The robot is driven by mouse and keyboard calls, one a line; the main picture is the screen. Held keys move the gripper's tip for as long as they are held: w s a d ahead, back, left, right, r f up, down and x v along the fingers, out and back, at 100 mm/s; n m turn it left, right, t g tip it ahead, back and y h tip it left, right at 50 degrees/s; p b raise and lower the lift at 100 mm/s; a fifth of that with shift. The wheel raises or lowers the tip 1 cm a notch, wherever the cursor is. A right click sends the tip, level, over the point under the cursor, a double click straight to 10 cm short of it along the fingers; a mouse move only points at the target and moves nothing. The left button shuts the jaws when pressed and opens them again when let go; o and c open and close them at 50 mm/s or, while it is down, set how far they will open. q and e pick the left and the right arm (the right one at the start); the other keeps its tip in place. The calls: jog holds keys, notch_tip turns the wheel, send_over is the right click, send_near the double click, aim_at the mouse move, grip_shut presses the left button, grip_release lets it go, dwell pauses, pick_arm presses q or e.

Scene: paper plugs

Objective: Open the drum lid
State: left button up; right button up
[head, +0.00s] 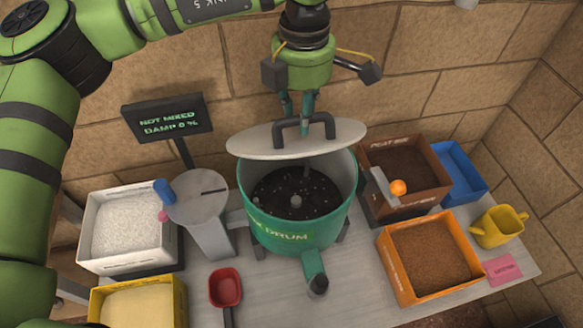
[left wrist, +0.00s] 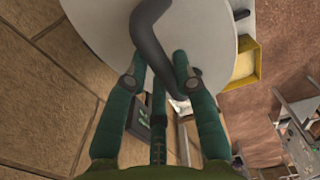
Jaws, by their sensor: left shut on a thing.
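The green drum (head: 331,226) stands in the middle of the bench, with dark, speckled material inside. Its pale grey lid (head: 258,143) is raised off the rim at the back, tilted, so the mouth shows open from the front. The lid's dark handle (head: 328,122) is between the fingers of my left gripper (head: 297,108), which is shut on it from above. In the left wrist view the fingers (left wrist: 160,75) are around the dark handle (left wrist: 152,20), with the lid (left wrist: 205,35) behind. My right gripper is not in view.
A display (head: 167,118) reads "NOT MIXED DAMP 0 %". White (head: 130,258), yellow (head: 180,300), brown (head: 432,198), orange (head: 440,288) and blue (head: 465,185) bins flank the drum. Bare bench shows in front.

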pick_arm(q)
jog(key=shift+d+r, duration=0.1)
jog(key=shift+r, duration=0.05)
jog(key=shift+w+a+r+p, duration=0.35)
jog(key=shift+w+r+p, duration=0.5)
jog(key=shift+w, duration=0.1)
jog(key=shift+w+a+r+p, duration=0.3)
jog(key=shift+w+r+p, duration=0.5)
jog(key=shift+w, duration=0.1)
jog(key=shift+w+a+r+p, duration=0.1)
jog(key=shift+w+r+p, duration=0.1)
jog(key=shift+w, duration=0.15)
jog(key=shift+w+a+r+p, duration=0.1)
jog(key=shift+w+p, duration=0.05)
jog(key=shift+w, duration=0.15)
jog(key=o, duration=0.8)
jog(key=shift+d+f, duration=0.1)
